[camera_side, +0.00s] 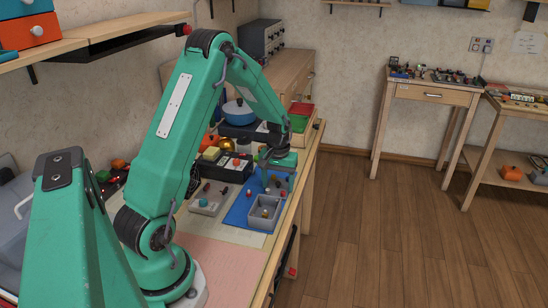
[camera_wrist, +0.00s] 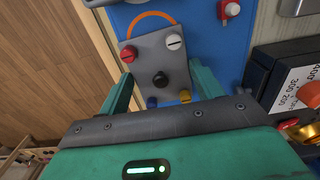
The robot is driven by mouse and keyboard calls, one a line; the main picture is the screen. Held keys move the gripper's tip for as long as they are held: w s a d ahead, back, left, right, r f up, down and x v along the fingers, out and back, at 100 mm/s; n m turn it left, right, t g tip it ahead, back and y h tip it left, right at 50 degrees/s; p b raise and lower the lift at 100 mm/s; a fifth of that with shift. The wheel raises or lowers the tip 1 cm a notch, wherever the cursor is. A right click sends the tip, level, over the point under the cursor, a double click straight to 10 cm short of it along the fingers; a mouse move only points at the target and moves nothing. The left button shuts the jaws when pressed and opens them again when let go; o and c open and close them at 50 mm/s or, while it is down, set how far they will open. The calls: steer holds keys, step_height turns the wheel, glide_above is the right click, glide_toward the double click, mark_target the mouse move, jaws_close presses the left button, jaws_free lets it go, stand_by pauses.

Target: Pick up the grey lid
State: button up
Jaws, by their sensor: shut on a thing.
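The grey lid (camera_wrist: 146,57) is a flat grey plate with a black round knob (camera_wrist: 160,79) in its middle and coloured slotted screw heads near its corners: red, white, blue and yellow. It lies between the two teal fingers of my gripper (camera_wrist: 158,88) in the wrist view, and the fingers are shut on it. In the side view my gripper (camera_side: 274,163) is low over the far part of the blue mat (camera_side: 236,212), and the arm partly hides the lid there. I cannot tell how far the lid is off the mat.
A grey open box (camera_side: 265,226) with small things inside stands on the mat nearer the camera. A grey plate with knobs (camera_side: 205,207) lies to its left. Black boxes and a blue pot (camera_side: 238,112) stand behind. The bench's right edge is close.

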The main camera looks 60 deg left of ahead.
mark_target(278, 183)
steer(key=shift+r, duration=0.1)
steer(key=shift+r, duration=0.4)
step_height(278, 183, up, 3)
steer(key=shift+r, duration=0.1)
steer(key=d+r, duration=0.2)
steer(key=d, duration=0.2)
steer(key=d+r, duration=0.2)
steer(key=d, duration=0.1)
steer(key=d+r, duration=0.2)
steer(key=d, duration=0.2)
steer(key=shift+s+d+r, duration=0.25)
steer(key=shift+d+r, duration=0.1)
steer(key=shift+r, duration=0.05)
steer(key=s, duration=0.3)
steer(key=s+a, duration=0.1)
steer(key=s, duration=0.2)
steer(key=s+a+f, duration=0.1)
steer(key=s, duration=0.2)
steer(key=shift+a+f, duration=0.1)
steer(key=shift+a, duration=0.05)
steer(key=shift+f, duration=0.15)
